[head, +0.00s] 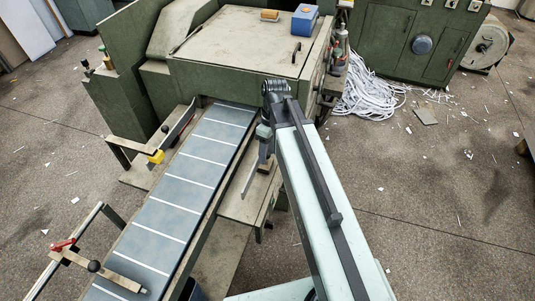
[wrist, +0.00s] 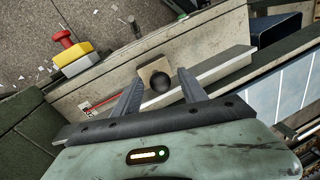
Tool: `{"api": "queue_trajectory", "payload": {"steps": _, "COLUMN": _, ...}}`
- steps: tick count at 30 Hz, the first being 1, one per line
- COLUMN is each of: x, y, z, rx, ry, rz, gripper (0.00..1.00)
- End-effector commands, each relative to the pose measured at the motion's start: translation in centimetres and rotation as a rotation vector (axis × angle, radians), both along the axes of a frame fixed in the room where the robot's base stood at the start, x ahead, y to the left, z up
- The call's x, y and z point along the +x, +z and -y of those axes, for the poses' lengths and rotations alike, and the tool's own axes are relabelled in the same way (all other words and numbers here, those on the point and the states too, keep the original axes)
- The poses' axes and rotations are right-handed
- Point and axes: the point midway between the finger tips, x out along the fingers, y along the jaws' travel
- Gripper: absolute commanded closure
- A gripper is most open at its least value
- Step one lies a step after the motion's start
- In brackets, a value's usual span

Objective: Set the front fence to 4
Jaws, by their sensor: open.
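In the wrist view my gripper (wrist: 160,86) is open, its two dark fingers apart. A black ball knob (wrist: 160,82) on a tan block (wrist: 150,70) shows between the fingertips; I cannot tell if it is within their reach, and no touch shows. A thin metal fence strip (wrist: 215,66) runs by the block, along the pale shelf (wrist: 115,68). A strip with a red mark (wrist: 97,101) lies left of the knob; no numbers are readable. In the head view my gripper (head: 262,150) is over this shelf (head: 240,208), right of the lined belt. The fence strip (head: 249,181) shows there; the knob is hidden.
A red button on a yellow box (wrist: 70,50) sits at the shelf's edge. A dark blue bin (wrist: 275,28) stands beyond. The belt (head: 170,195) and green machine (head: 240,75) border the shelf. Another fence (head: 181,124) stands across the belt. Floor at right is mostly open.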

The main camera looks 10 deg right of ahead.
Motion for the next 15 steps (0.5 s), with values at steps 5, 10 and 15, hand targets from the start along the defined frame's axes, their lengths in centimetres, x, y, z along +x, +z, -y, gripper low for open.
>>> {"api": "queue_trajectory", "payload": {"steps": 5, "x": 0.01, "y": 0.05, "z": 0.08, "rx": 0.0, "ry": -0.001, "rz": 0.0, "gripper": 0.92}}
{"api": "queue_trajectory", "payload": {"steps": 10, "x": 0.01, "y": 0.05, "z": 0.11, "rx": 0.0, "ry": -0.002, "rz": 0.0, "gripper": 1.0}}
{"api": "queue_trajectory", "payload": {"steps": 15, "x": 0.01, "y": 0.04, "z": 0.12, "rx": 0.0, "ry": -0.002, "rz": 0.0, "gripper": 1.0}}
